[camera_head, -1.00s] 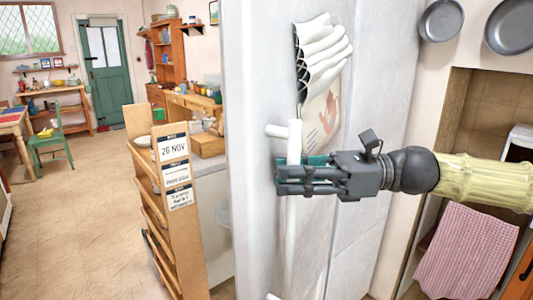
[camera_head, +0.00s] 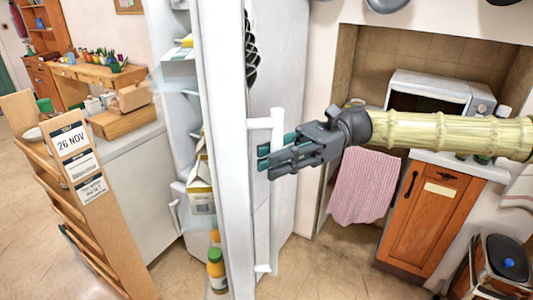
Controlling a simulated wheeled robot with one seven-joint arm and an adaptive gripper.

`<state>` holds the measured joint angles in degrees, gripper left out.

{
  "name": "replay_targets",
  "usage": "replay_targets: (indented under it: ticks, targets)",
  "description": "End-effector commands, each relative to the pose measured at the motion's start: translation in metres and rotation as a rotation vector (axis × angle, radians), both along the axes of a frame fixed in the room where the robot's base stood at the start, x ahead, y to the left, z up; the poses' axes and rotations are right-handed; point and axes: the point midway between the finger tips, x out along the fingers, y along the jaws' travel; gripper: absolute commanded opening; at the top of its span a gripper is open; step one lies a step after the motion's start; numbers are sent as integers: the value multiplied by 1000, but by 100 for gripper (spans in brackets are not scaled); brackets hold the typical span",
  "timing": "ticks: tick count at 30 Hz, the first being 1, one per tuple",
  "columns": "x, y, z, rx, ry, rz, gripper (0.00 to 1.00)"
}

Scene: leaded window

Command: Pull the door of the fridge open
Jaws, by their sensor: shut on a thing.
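The white fridge door (camera_head: 236,90) stands open in the head view, seen almost edge-on. Its white bar handle (camera_head: 277,125) is on the right-hand side of the door. My gripper (camera_head: 267,157) reaches in from the right and is shut on the handle's upright bar, near its upper end. Left of the door edge, white shelves show with a carton (camera_head: 201,185) and an orange bottle with a green cap (camera_head: 216,268). Much of the fridge inside is hidden behind the door.
A wooden rack with a "26 NOV" sign (camera_head: 73,139) stands at the left, close to the fridge. At the right are a microwave (camera_head: 430,93), a hanging pink towel (camera_head: 362,187) and an orange cupboard (camera_head: 430,215). Some floor is clear below the towel.

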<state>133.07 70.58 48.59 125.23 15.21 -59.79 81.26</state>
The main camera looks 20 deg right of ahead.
Motion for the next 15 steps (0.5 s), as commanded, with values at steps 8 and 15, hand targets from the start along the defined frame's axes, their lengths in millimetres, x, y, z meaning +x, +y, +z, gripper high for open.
replay_targets:
  ticks: [8, 15]
  targets:
    - [1, -2, 1, 0, -1, 0, 0]
    - [1, -2, 1, 0, -1, -1, 23]
